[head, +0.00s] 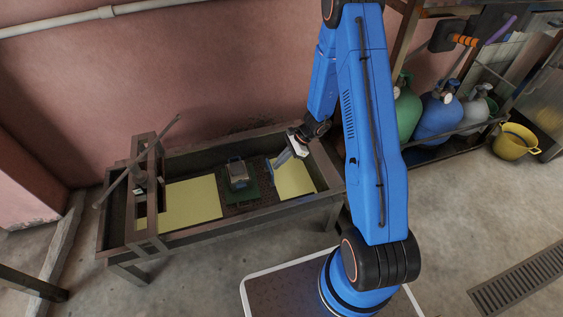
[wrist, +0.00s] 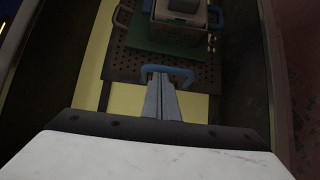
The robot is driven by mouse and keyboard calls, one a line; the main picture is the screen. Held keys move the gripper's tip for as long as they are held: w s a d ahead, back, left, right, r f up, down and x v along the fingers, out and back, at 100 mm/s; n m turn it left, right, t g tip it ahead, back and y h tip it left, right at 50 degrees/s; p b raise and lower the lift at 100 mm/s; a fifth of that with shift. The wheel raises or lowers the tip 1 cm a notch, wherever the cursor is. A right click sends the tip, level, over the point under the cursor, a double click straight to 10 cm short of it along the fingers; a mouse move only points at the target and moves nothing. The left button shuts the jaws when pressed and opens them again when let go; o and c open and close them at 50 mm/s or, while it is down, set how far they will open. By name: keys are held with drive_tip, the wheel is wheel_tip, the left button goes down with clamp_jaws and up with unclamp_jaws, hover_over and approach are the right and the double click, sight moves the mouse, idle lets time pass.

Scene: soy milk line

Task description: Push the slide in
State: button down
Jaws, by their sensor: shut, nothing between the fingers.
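The slide appears to be a dark perforated plate (wrist: 118,66) with a blue handle (wrist: 180,71) on its near edge. In the head view the plate (head: 262,190) lies in a long trough-like table. My gripper (wrist: 160,84) is shut and empty. Its fingertips are at the blue handle, overlapping its left part in the wrist view; I cannot tell whether they touch it. In the head view my gripper (head: 277,162) reaches down into the right part of the trough.
The trough's walls (head: 290,209) surround the plate, with yellow panels (head: 192,204) on both sides of it. A wooden frame with a lever (head: 140,165) stands at the left end. Gas cylinders (head: 440,117) and a yellow pot (head: 511,145) are at the right.

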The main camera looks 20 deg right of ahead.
drive_tip(key=a, duration=3.6)
drive_tip(key=shift+a, duration=0.45)
drive_tip(key=shift+r, duration=0.1)
